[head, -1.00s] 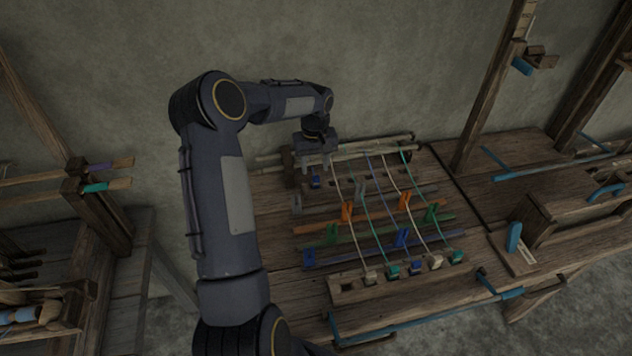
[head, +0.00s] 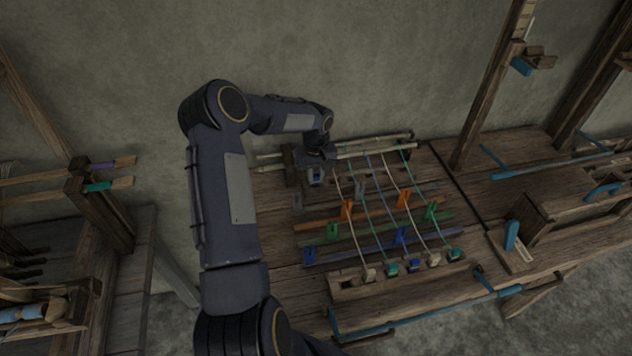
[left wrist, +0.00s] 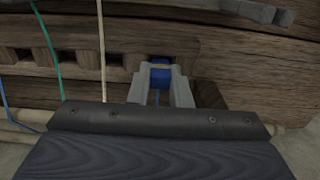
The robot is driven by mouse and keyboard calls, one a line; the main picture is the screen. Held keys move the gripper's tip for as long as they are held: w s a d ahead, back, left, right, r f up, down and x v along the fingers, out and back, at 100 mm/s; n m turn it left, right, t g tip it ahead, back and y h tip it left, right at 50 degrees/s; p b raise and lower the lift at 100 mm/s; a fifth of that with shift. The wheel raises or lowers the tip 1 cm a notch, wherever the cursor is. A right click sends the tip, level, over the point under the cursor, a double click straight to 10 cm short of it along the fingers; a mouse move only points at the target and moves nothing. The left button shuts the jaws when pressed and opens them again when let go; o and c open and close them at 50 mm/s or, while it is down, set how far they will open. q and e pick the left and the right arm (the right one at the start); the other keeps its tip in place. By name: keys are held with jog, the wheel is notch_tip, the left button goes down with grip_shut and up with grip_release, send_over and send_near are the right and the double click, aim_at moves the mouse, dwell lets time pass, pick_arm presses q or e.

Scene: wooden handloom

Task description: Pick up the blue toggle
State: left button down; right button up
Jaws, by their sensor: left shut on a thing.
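The blue toggle (left wrist: 160,76) shows in the left wrist view between the two grey fingers of my left gripper (left wrist: 160,84). The fingers are shut on its sides. In the head view my left gripper (head: 316,176) points down at the back left of the loom's wooden bed, and a little of the blue toggle shows between its fingers. I cannot tell whether the toggle still touches the wood. My right gripper is not in view.
Coloured threads run beside the gripper to several toggles in the front wooden block (head: 348,291). Coloured bars with upright clips (head: 403,198) lie under the threads. Pale rods (head: 375,147) run along the back. A wooden box (head: 545,225) stands at right.

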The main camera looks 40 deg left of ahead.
pick_arm(q)
jog(key=shift+r+p, duration=0.35)
jog(key=shift+r, duration=0.2)
notch_tip(320, 180, up, 3)
jog(key=shift+f+p, duration=0.2)
jog(key=shift+p, duration=0.55)
jog(key=s+d+r, duration=0.9)
jog(key=d, duration=0.1)
jog(key=shift+s+r, duration=0.15)
jog(key=shift+s, duration=0.25)
